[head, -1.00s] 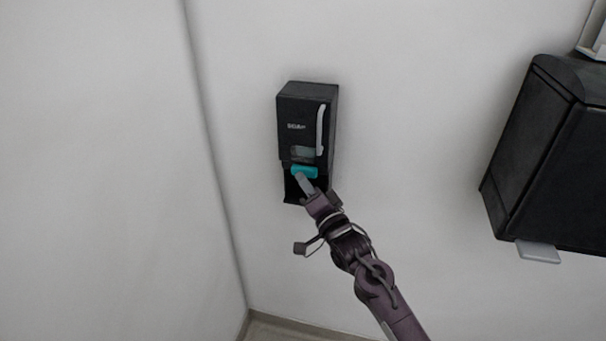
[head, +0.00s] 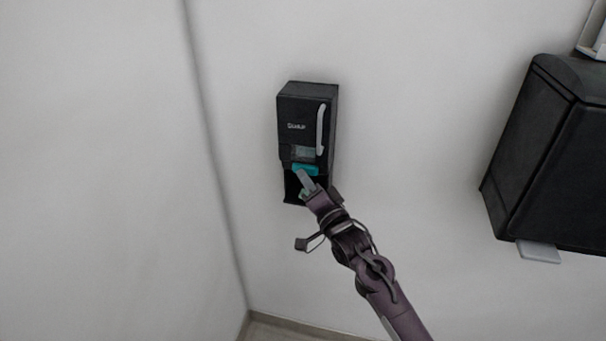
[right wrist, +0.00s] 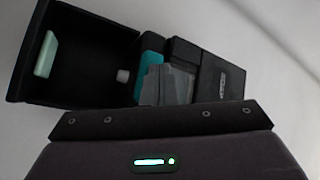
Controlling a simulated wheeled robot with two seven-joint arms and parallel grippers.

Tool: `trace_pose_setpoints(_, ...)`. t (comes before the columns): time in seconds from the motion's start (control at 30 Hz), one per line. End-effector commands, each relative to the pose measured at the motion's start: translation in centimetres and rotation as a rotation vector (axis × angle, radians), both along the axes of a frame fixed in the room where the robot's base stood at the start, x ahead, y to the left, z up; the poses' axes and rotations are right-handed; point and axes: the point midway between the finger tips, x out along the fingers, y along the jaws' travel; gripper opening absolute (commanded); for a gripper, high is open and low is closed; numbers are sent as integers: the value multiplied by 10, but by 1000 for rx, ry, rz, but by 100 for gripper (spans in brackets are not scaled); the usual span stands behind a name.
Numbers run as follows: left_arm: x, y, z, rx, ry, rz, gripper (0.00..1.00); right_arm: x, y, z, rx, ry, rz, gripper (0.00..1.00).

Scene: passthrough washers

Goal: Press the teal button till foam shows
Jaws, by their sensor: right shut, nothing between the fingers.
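The black soap dispenser (head: 297,125) hangs on the wall. Its teal button (head: 308,169) sits below a small window, above the open lower recess. My right gripper (head: 304,178) is shut and empty, with its fingertips against or very close to the button; contact is hard to tell. A pale mint patch (right wrist: 46,55), which looks like foam, shows on the recess's tray. A small grey nozzle (right wrist: 123,75) is inside. My left gripper is not in view.
A large black wall box (head: 550,150) with a light grey tab (head: 538,252) is at the right. A wall corner runs down left of the dispenser. The wall between dispenser and box is clear.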

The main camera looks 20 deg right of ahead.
Motion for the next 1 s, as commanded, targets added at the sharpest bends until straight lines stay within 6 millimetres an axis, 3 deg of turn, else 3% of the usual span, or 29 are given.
trace_pose_setpoints(1.0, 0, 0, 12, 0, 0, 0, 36, -20, 12, 0, 0, -2, -3, 0)
